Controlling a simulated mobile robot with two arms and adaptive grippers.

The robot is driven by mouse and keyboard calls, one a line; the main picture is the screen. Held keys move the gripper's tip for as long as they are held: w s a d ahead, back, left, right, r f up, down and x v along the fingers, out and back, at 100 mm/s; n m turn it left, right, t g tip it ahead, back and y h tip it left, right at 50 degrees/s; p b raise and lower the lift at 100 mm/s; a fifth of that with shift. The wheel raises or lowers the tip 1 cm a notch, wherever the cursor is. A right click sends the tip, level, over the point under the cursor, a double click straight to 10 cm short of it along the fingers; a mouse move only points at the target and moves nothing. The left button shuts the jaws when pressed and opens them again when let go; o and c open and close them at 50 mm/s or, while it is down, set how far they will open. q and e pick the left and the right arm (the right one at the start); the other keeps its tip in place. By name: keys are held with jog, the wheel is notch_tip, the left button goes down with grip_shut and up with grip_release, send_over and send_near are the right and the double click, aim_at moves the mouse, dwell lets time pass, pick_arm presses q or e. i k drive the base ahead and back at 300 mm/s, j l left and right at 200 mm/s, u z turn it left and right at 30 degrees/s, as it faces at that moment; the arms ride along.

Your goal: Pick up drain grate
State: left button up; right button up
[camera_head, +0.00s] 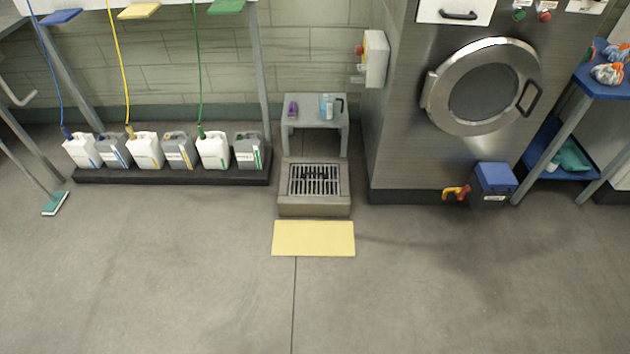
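The drain grate (314,180) is a grey metal grille with several parallel bars. It lies flat in the top of a low raised concrete-coloured surround (314,210) on the floor, in the middle of the head view. Dark space shows between its bars. Neither of my grippers is in view, and nothing touches the grate.
A yellow mat (313,239) lies in front of the surround. A small grey table (335,103) with a purple item and bottles stands behind it. Jugs on a black tray (180,178) are left; a steel machine (410,150) and blue-lidded box (494,182) are right. Foreground floor is clear.

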aim_at(314, 177)
jog(key=i+j+z, duration=0.15)
jog(key=i, duration=0.35)
jog(key=i+z, duration=0.1)
jog(key=i, duration=0.45)
jog(key=i+j+z, duration=0.15)
jog(key=i, duration=0.35)
jog(key=i+j+z, duration=0.15)
jog(key=i+j, duration=0.15)
jog(key=i, duration=0.2)
